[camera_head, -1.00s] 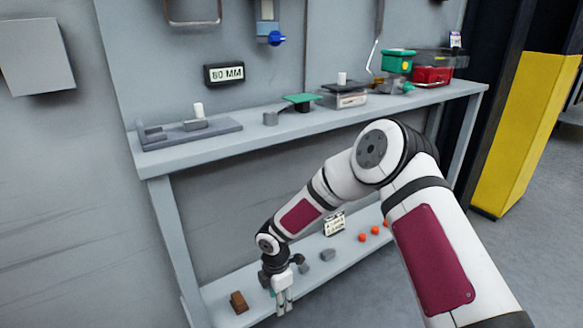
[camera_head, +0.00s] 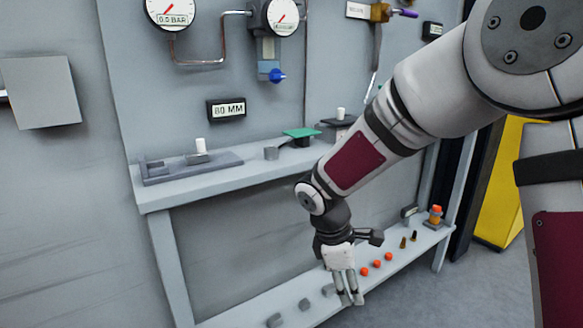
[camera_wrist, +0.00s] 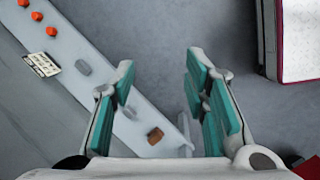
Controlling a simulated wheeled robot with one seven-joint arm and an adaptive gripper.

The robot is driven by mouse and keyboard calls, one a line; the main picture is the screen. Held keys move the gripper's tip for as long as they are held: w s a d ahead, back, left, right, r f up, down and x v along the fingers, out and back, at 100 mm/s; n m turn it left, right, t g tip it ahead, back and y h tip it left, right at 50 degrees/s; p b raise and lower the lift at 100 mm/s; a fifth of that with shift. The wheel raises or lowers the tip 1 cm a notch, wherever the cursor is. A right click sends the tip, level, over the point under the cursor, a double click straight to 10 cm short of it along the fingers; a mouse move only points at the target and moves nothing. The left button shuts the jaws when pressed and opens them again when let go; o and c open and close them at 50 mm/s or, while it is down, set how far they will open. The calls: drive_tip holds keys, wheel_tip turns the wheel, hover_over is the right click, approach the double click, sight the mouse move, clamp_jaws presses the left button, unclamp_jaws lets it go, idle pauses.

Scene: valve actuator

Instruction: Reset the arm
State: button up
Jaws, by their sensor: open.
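My gripper (camera_head: 347,298) hangs from my arm with its fingers pointing down, in front of the lower shelf in the head view. In the wrist view my gripper (camera_wrist: 160,78) has its teal-padded fingers wide apart, with nothing between them. Below it are grey floor and the lower shelf (camera_wrist: 105,90), which runs diagonally at the left. A brown block (camera_wrist: 155,135) and grey pieces (camera_wrist: 83,67) lie on that shelf, clear of the fingers.
The workbench (camera_head: 225,178) carries a grey fixture and a green-topped part (camera_head: 300,133). Gauges (camera_head: 171,10) and an 80 MM display (camera_head: 226,109) are on the wall panel. Orange pieces (camera_head: 376,264) line the lower shelf (camera_head: 235,318). A yellow panel (camera_head: 500,205) stands at right.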

drive_tip(key=s+d+r+m, duration=0.4)
drive_tip(key=s+r, duration=0.2)
drive_tip(key=s, duration=0.2)
drive_tip(key=s+d+r+m, duration=0.3)
drive_tip(key=s+r+m, duration=0.2)
drive_tip(key=s+r, duration=0.25)
drive_tip(key=s+m+y, duration=0.4)
drive_tip(key=s+m, duration=0.3)
drive_tip(key=s, duration=1.1)
wheel_tip(320, 180, up, 30)
drive_tip(key=t+p, duration=0.3)
drive_tip(key=p, duration=2.5)
drive_tip(key=shift+t+p, duration=0.3)
drive_tip(key=shift+w, duration=0.15)
